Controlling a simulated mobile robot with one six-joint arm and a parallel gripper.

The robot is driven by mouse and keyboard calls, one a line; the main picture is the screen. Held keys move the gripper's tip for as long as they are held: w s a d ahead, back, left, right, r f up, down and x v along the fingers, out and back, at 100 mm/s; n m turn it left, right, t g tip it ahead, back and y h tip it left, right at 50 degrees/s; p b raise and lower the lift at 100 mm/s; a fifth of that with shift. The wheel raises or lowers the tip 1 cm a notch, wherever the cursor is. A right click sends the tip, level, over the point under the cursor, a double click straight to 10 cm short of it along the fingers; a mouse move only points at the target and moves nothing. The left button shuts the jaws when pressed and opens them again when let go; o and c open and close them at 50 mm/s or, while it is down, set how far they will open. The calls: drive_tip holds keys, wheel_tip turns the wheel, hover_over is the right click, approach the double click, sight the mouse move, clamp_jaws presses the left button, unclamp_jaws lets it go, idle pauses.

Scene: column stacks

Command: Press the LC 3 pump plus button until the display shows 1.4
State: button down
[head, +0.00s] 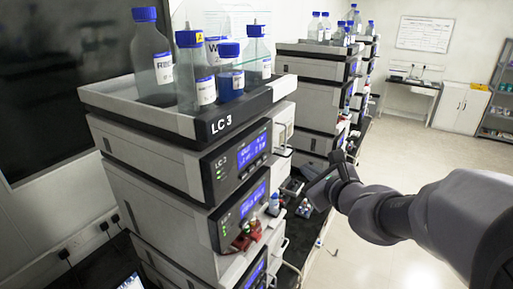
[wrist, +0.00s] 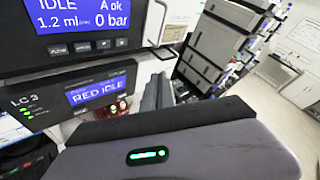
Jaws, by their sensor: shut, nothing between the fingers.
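The LC 3 pump (head: 205,165) is the upper module of the near stack, under the tray marked LC 3. Its blue display (wrist: 85,15) in the wrist view reads IDLE, A ok, 1.2 ml/min and 0 bar. A row of small dark buttons (wrist: 103,44) sits below that display; their marks are too small to tell which is plus. My gripper (head: 316,188) is to the right of the stack's front, apart from the pump. In the wrist view my gripper (wrist: 158,92) is shut and empty, its fingers to the right of and below the button row.
A second LC 3 module (wrist: 60,100) with its own display sits below the pump. Bottles (head: 155,65) with blue caps stand in the top tray. Another stack (head: 318,95) stands behind. Open floor (head: 405,150) lies to the right.

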drive_tip(key=b, duration=0.2)
approach(268, 155)
drive_tip(key=w+d+f, duration=0.1)
drive_tip(key=w+f, duration=0.1)
drive_tip(key=w, duration=0.1)
drive_tip(key=shift+w+a+r+b, duration=0.15)
drive_tip(key=shift+a+r+b, duration=0.2)
drive_tip(key=shift+a+b, duration=0.1)
idle(1.5)
drive_tip(key=shift+w+a+b, duration=0.25)
drive_tip(key=shift+a+b, duration=0.15)
drive_tip(key=shift+b, duration=0.05)
drive_tip(key=shift+w+a+b, duration=0.25)
drive_tip(key=shift+a+b, duration=0.05)
drive_tip(key=shift+b, duration=0.1)
idle(0.4)
drive_tip(key=shift+s+d, duration=0.1)
drive_tip(key=shift+d, duration=0.05)
drive_tip(key=shift+s+d, duration=0.4)
drive_tip(key=shift+d, duration=0.15)
